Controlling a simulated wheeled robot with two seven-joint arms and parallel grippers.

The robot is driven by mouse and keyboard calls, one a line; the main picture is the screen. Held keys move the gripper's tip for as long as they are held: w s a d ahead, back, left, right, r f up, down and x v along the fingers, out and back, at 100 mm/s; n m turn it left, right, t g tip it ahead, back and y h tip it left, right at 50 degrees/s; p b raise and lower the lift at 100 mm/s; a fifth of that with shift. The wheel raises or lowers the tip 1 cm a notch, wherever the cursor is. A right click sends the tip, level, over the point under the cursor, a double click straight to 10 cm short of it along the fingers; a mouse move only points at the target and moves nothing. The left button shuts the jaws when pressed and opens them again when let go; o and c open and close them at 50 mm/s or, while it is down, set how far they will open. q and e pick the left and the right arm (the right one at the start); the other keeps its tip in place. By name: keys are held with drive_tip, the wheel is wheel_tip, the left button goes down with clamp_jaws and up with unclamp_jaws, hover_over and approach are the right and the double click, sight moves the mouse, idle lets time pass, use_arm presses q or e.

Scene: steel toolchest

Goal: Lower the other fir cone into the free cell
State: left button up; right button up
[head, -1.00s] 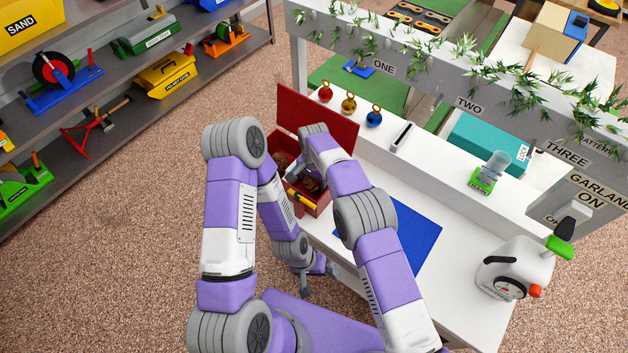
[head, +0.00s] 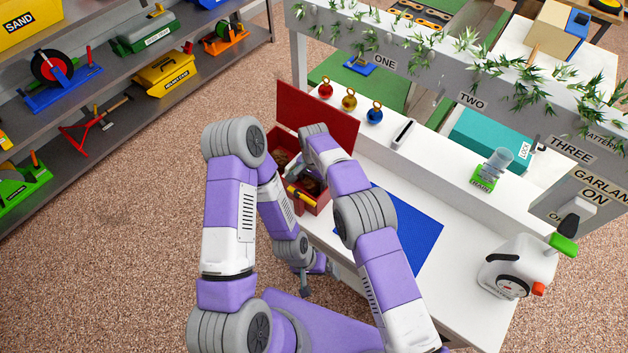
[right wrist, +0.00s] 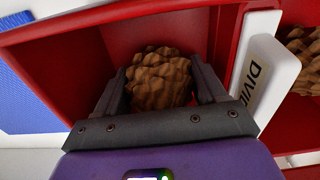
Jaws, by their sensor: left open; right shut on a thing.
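The red box (head: 318,116) stands on the white bench with its lid up. My right gripper (right wrist: 160,88) is shut on a brown fir cone (right wrist: 160,72), down between the red walls of one cell. Whether the cone touches the cell floor cannot be told. A white divider (right wrist: 262,70) stands just right of the gripper. Another fir cone (right wrist: 306,58) lies beyond it in the neighbouring cell. In the head view my right arm hides much of the box. My left gripper (head: 305,288) is open and empty, low beside the bench, apart from the box.
A blue mat (head: 418,228) lies right of the box. Red (head: 325,88), gold (head: 348,102) and blue baubles (head: 374,115) stand on the ledge behind. A white canister (head: 510,265) stands at the right end of the bench. The bench between mat and canister is clear.

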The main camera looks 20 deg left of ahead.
drive_tip(key=shift+f+b, duration=0.45)
drive_tip(key=shift+f, duration=0.15)
idle(0.3)
drive_tip(key=o, duration=1.1)
drive_tip(key=shift+r+p, duration=0.4)
drive_tip(key=shift+r, duration=3.45)
